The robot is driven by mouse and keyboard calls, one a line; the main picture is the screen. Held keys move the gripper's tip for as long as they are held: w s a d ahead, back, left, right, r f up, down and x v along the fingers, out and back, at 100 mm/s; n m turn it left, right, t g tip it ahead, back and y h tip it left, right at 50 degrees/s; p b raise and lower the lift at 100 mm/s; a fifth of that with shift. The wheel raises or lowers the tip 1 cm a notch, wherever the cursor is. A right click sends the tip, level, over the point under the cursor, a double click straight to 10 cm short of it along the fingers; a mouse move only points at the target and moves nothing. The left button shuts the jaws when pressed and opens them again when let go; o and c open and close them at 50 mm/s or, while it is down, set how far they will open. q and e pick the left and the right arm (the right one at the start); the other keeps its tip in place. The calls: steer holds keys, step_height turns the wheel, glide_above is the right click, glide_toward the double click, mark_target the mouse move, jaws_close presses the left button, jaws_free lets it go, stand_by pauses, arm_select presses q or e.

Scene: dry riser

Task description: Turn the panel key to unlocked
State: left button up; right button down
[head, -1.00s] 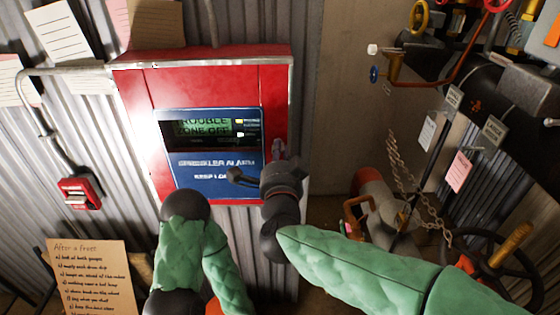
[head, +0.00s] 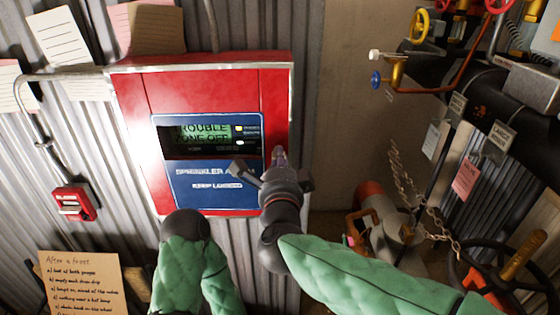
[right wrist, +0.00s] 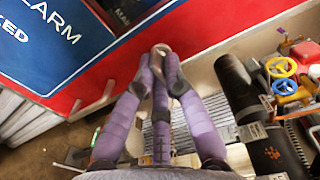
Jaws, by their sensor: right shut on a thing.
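The red alarm panel (head: 135,100) hangs on the corrugated wall, with a blue face (head: 215,192) and a lit green display (head: 205,132) reading about "TROUBLE ZONE OFF". My right gripper (head: 279,157) is at the panel's right-hand red strip, below the display's level. In the right wrist view its purple fingers (right wrist: 163,75) meet around a small ring-like metal piece, the panel key (right wrist: 162,48), in front of the red face. The fingers hide most of the key, so its turn angle cannot be told.
A small red pull box (head: 72,203) is on the wall at left. A handwritten note (head: 82,283) stands lower left. Pipes, a yellow valve wheel (head: 419,25), hanging tags and a chain (head: 425,205) crowd the right side. The bare wall (head: 345,100) right of the panel is clear.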

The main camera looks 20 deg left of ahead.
steer(key=c, duration=1.3)
jaws_free()
steer(key=v, duration=1.2)
